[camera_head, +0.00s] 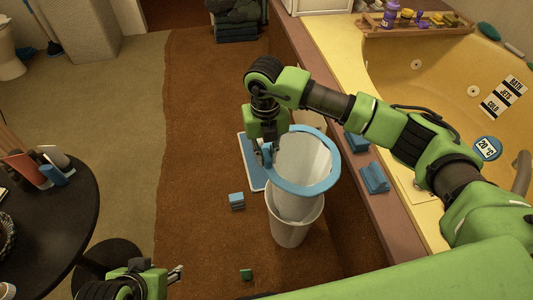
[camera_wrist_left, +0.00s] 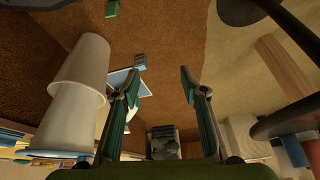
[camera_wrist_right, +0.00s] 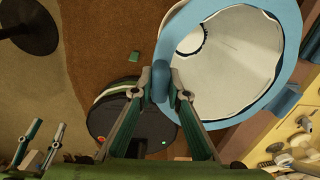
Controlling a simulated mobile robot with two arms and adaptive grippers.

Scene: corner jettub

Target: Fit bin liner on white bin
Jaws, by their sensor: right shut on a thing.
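The white bin (camera_head: 290,235) stands on the brown floor below my right arm. The bin liner is a white tapered sleeve with a blue ring rim (camera_head: 331,172). Its ring is above the bin's mouth, apart from the bin's rim, and its lower end appears to reach into the mouth. The left wrist view also shows the bin (camera_wrist_left: 85,62) and liner (camera_wrist_left: 68,125). My right gripper (camera_head: 267,150) is shut on a blue part of the ring, seen close in the right wrist view (camera_wrist_right: 160,82). My left gripper (camera_wrist_left: 163,82) is open and empty, low at the left of the bin.
A blue-edged board (camera_head: 252,163) lies behind the bin. A small blue block (camera_head: 236,201) and a green block (camera_head: 246,274) lie on the floor. The yellow tub's ledge (camera_head: 345,65) runs along the right. A dark round table (camera_head: 70,225) stands at the left.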

